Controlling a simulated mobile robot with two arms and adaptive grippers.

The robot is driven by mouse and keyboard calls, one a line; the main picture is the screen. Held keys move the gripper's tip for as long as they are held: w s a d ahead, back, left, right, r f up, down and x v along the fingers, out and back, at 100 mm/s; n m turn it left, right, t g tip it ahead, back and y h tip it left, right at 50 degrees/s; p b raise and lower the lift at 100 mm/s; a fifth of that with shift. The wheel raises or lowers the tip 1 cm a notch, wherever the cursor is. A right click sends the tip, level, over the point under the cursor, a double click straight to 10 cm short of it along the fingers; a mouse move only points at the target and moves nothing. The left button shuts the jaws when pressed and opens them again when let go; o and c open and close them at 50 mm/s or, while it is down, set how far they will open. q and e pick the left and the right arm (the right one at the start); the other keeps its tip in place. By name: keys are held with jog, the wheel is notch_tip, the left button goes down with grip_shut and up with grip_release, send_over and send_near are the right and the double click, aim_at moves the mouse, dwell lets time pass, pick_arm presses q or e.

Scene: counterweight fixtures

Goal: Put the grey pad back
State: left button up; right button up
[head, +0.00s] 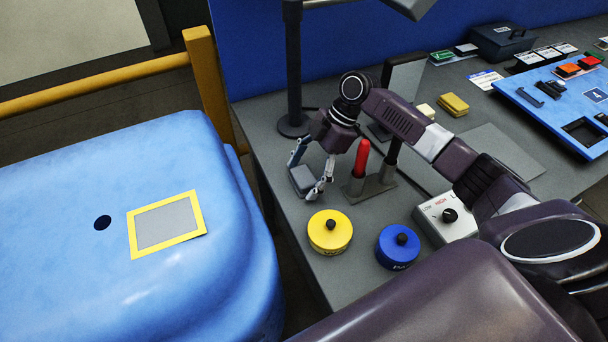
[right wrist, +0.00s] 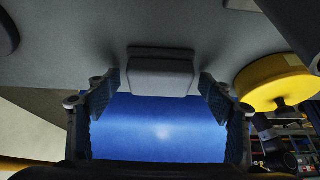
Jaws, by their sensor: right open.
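The grey pad (head: 303,180) is a small grey block near the left edge of the grey table. In the right wrist view the grey pad (right wrist: 160,77) shows between the two fingers, with a gap at each side. My right gripper (head: 311,182) is open around it, its fingers partly hiding the pad in the head view. A flat grey area with a yellow border (head: 166,225) is on top of the blue rounded body (head: 60,215) at left, with nothing standing on it. My left gripper is not in view.
A yellow round weight (head: 329,232) and a blue one (head: 397,246) stand in front of my right gripper. A holder with a red handle (head: 361,158) is close at its right. A dark post (head: 293,70) stands behind. A yellow rail (head: 95,82) runs behind the blue body.

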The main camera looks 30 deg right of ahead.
jog(key=b+v, duration=0.2)
jog(key=v, duration=1)
jog(key=shift+r, duration=0.15)
